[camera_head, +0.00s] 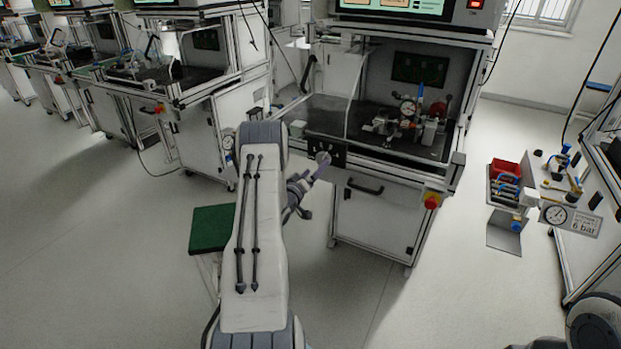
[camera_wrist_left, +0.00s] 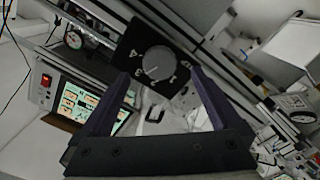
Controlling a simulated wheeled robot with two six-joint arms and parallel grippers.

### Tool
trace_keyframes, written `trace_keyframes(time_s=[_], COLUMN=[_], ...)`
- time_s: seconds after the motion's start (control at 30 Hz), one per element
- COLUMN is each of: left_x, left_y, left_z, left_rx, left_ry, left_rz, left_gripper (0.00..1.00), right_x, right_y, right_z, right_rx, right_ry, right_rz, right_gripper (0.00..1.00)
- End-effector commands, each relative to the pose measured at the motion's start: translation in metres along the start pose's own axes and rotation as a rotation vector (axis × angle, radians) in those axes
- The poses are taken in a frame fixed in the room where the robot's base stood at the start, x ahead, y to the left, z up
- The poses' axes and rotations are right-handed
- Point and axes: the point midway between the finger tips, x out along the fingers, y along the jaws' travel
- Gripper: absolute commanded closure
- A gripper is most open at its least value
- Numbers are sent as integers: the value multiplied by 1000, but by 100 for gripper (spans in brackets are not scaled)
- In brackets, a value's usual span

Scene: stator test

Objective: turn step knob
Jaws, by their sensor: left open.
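The step knob (camera_wrist_left: 158,62) is a round grey dial on a black plate (camera_wrist_left: 130,50) with white figures around it, seen large in the left wrist view. A light pointer mark shows on its face, but I cannot tell exactly which figure it points at. In the head view the black plate (camera_head: 312,146) sits on the front edge of the middle test station. My left gripper (camera_wrist_left: 160,76) is open, its two dark purple fingers on either side of the knob in the picture. I cannot tell whether they touch it. My right gripper is out of view.
The station's cabinet (camera_head: 372,215) has a black handle and a red stop button (camera_head: 432,201). Its work deck (camera_head: 350,118) holds a gauge and fixtures. A green-topped stool (camera_head: 212,229) stands beside my left arm. A side bench with a 6 bar sign (camera_head: 583,222) is at right.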

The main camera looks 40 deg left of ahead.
Motion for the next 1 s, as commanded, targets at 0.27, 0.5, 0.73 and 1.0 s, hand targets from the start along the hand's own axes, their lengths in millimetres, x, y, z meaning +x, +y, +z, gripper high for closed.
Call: trace_keyframes(time_s=[0.27,0.5,0.73,1.0], left_x=[-40,-46,-46,-44], left_y=[1,2,2,2], left_z=[2,2,2,2], left_rx=[1,1,1,1], left_ry=[-4,-3,-3,-4], left_rz=[1,3,3,3], left_gripper=[1,1,1,1], right_x=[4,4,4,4], right_y=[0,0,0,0], right_z=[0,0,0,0], right_rx=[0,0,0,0], right_ry=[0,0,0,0], right_rz=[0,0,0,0], right_gripper=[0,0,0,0])
